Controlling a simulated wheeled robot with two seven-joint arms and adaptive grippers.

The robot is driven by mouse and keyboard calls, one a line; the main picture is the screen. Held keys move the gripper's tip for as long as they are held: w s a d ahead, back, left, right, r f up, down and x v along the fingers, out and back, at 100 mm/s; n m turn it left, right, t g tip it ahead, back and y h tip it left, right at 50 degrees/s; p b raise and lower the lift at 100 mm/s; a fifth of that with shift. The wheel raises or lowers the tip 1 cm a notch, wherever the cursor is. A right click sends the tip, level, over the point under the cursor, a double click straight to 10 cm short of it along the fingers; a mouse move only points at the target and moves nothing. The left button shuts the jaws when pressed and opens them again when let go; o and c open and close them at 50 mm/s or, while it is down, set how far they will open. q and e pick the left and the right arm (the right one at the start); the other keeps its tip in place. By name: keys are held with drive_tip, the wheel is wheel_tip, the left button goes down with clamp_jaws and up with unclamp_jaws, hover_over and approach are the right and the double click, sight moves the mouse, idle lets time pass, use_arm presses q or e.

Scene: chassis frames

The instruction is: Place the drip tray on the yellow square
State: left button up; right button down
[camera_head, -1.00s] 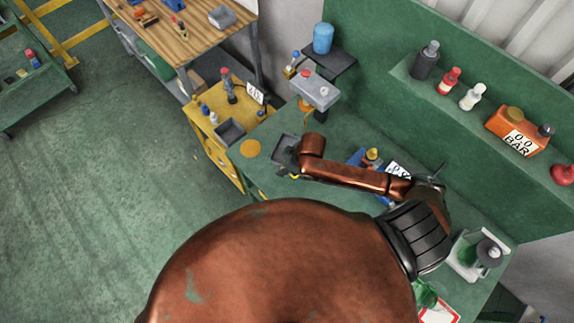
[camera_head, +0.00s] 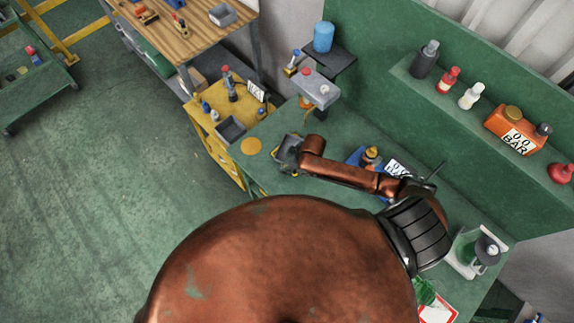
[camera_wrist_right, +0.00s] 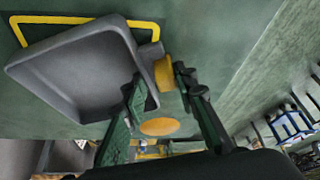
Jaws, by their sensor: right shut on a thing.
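The drip tray (camera_wrist_right: 85,70) is a shallow grey square tray with raised walls. It hangs over or rests on the green bench top; I cannot tell whether it touches. The yellow square (camera_wrist_right: 85,19) is an outline on the bench, partly covered by the tray, which sits turned against it and overlaps its left side. My right gripper (camera_wrist_right: 165,85) is shut on the tray's yellow grip (camera_wrist_right: 163,72) at its right wall. In the head view the tray (camera_head: 287,150) shows beside my right wrist, which hides the fingers. My left gripper is not in view.
A flat yellow disc (camera_head: 251,146) lies near the bench corner, beside the tray. A yellow cart (camera_head: 222,113) with a grey bin stands beyond it. A grey box with a red knob (camera_head: 314,88) is behind. A blue item (camera_head: 365,158) sits right of my wrist.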

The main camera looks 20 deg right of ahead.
drive_tip(key=c, duration=1.5)
unclamp_jaws()
drive_tip(key=shift+c, duration=0.2)
drive_tip(key=v, duration=1.2)
drive_tip(key=shift+b, duration=0.4)
